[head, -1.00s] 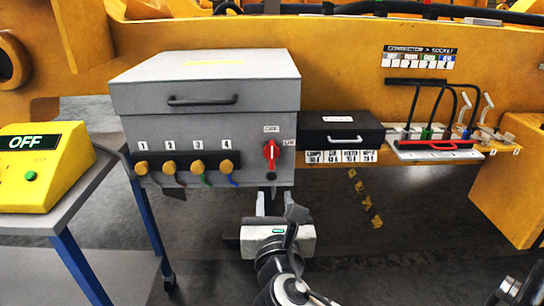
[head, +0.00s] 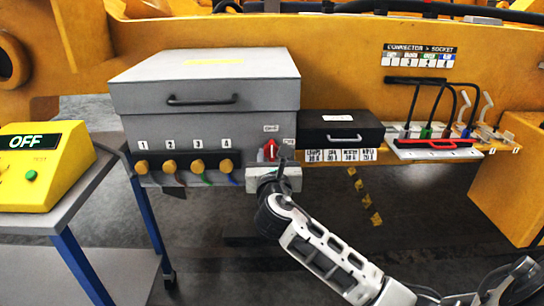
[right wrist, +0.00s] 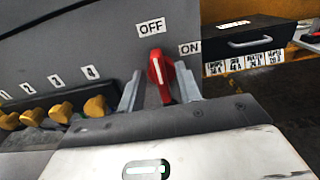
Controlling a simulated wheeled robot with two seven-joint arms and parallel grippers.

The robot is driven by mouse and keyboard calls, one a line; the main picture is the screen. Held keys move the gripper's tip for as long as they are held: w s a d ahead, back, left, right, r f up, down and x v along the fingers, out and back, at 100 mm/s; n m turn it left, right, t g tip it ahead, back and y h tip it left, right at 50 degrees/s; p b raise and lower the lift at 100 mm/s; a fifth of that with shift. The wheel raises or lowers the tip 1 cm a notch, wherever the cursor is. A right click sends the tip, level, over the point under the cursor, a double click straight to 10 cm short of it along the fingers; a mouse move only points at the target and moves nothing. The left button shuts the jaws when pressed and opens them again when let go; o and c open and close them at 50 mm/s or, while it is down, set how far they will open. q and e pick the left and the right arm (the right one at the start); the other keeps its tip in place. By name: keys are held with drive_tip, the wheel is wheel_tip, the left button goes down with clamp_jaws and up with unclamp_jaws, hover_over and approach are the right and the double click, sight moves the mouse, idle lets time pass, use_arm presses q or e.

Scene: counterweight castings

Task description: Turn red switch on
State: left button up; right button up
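The red switch (head: 271,149) is on the lower right front of the grey box (head: 205,110). In the right wrist view, the red switch (right wrist: 159,72) stands about upright, its white line pointing up toward the OFF label (right wrist: 151,27). The ON label (right wrist: 190,48) is to its upper right. My right gripper (head: 272,168) is right in front of the switch. In the wrist view its two fingers (right wrist: 160,90) stand on either side of the switch, open, with gaps visible. The gripper body hides the switch's lower part. My left gripper is not in view.
Yellow knobs (head: 198,167) with cables line the box's lower front, left of the switch. A black case (head: 341,127) sits right of the box. A yellow unit (head: 38,165) reading OFF stands on a cart at left. Open floor lies below.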

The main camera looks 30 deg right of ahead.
drive_tip(key=shift+w, duration=0.1)
clamp_jaws()
